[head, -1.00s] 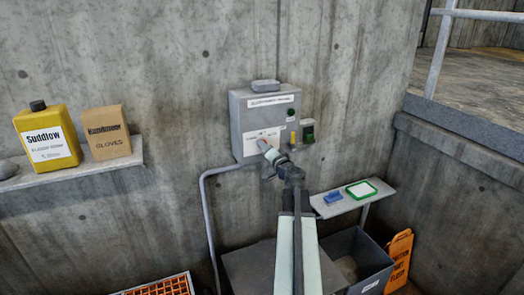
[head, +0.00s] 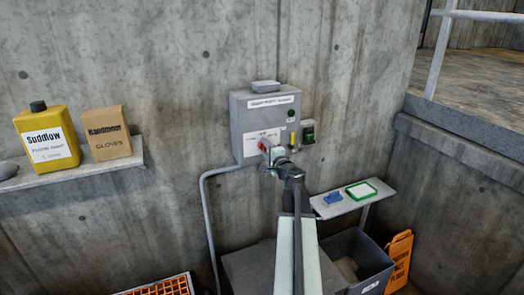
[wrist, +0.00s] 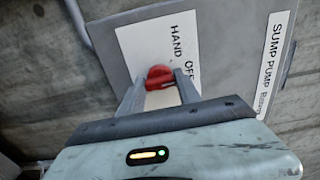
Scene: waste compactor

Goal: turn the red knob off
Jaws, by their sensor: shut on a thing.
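The red knob (wrist: 160,72) is on the white label plate (wrist: 153,45) of the grey control box, by the printed words HAND and OFF. In the wrist view my gripper (wrist: 162,80) has a finger on each side of the knob and is shut on it. In the head view my gripper (head: 267,150) is at the lower front of the control box (head: 248,125), and some red of the knob (head: 263,146) shows beside it. The gripper hides part of the knob and label, so the exact knob setting cannot be told.
A green button (head: 291,113) is on the box's upper right. A small dark green switch box (head: 308,131) is to its right. A small shelf (head: 338,201) holds a blue item and a green-rimmed tray. A yellow jug (head: 48,137) and glove box (head: 107,133) stand on the left shelf.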

